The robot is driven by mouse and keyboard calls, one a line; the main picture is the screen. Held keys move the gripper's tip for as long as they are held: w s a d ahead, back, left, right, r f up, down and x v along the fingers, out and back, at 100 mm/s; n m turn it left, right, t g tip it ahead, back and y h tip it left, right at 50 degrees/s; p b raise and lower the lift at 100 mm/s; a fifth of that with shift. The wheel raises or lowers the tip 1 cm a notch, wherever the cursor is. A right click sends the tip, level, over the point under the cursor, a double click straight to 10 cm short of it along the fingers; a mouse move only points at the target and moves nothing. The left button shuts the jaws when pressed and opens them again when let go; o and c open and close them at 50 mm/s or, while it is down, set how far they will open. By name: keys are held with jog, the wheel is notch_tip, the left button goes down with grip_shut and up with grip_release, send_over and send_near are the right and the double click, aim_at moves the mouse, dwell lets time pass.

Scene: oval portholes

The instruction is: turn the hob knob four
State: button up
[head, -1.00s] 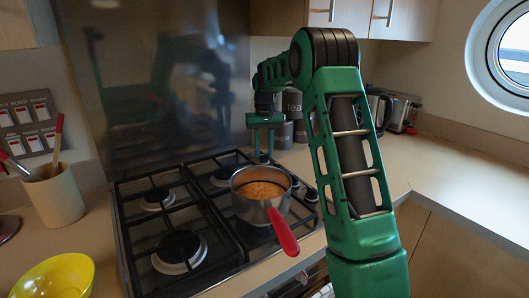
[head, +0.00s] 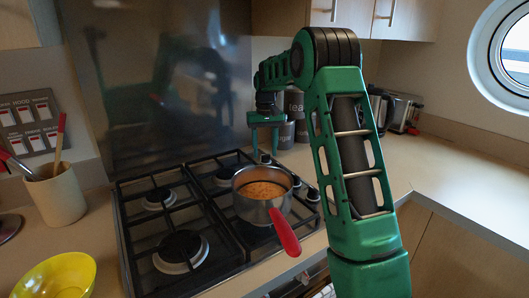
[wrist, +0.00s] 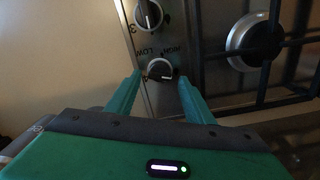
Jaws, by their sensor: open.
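The hob (head: 165,225) has a column of knobs along its right side. In the wrist view a round knob with a pale pointer line (wrist: 160,69) sits just beyond and between my fingertips, beside a mark that looks like 4 and the words HIGH and LOW. Another knob (wrist: 148,15) is above it, by a mark like 3. My gripper (wrist: 157,78) is open and empty, its fingers on either side of the nearer knob; contact cannot be told. In the head view my gripper (head: 264,152) is over the hob's far right corner.
A pan of orange food (head: 262,190) stands on the right front burner, its red handle (head: 285,232) pointing to the front. Dark canisters (head: 294,103) stand close behind my gripper. A kettle and toaster (head: 405,112) are farther right. The right counter (head: 440,160) is clear.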

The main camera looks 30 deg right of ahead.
notch_tip(320, 180, up, 10)
jog(key=shift+r, duration=0.2)
dwell(0.3)
